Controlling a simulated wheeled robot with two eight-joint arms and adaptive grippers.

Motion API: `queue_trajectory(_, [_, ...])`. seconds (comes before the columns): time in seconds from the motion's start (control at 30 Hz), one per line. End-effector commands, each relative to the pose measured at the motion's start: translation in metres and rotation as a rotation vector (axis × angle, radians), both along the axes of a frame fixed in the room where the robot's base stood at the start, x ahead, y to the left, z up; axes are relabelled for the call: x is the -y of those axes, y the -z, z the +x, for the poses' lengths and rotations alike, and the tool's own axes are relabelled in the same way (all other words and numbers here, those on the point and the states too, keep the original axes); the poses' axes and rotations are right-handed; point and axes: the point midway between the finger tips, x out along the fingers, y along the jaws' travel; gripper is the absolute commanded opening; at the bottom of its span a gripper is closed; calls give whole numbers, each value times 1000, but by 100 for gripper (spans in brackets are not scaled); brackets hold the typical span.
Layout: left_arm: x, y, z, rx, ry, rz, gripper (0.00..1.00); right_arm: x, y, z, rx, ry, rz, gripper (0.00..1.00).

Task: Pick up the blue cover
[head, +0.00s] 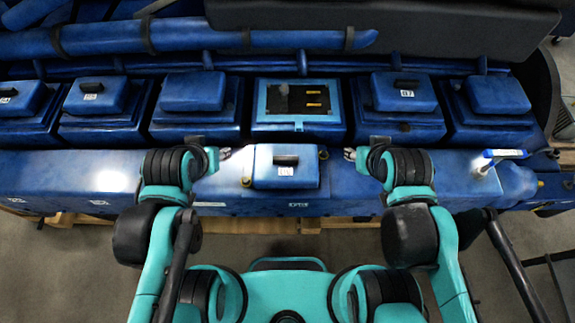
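The blue cover (265,178), with a black handle and a white label, lies on the blue engine ledge in front of the uncovered housing (257,104). That housing has a light-blue rim and a dark inside with two brass-coloured parts. My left gripper (227,153) is just left of the cover, apart from it. My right gripper (348,154) is to the right of the cover, also apart from it. Both point inward and hold nothing that I can see. Their fingers are too small to tell open from shut.
Several similar blue covers, such as one at the right (403,92), sit on housings along the engine. Blue pipes (190,37) run behind them. A blue-handled tool or valve (503,153) stands on the ledge at the right. Small brass fittings (246,181) flank the loose cover.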

Motion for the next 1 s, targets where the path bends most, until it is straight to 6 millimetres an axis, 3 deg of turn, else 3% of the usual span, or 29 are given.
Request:
queue_trajectory(0.13, [9,-5,6,-34,79,36,40,0,-4,0,0,0,0,40])
queue_trajectory(0.27, [35,-12,20,-125,304,132,40,0,-12,0,0,0,0,40])
queue_trajectory(0.43, [86,-11,41,-276,732,288,40,0,-26,0,0,0,0,40])
queue_trajectory(0.7, [158,12,53,-443,1328,449,40,0,-40,0,0,0,0,40])
queue_trajectory(0.83, [174,21,53,-477,1471,477,40,0,-43,0,0,0,0,40])
queue_trajectory(1.0, [179,33,53,-487,1521,486,40,0,-44,0,0,0,0,40])
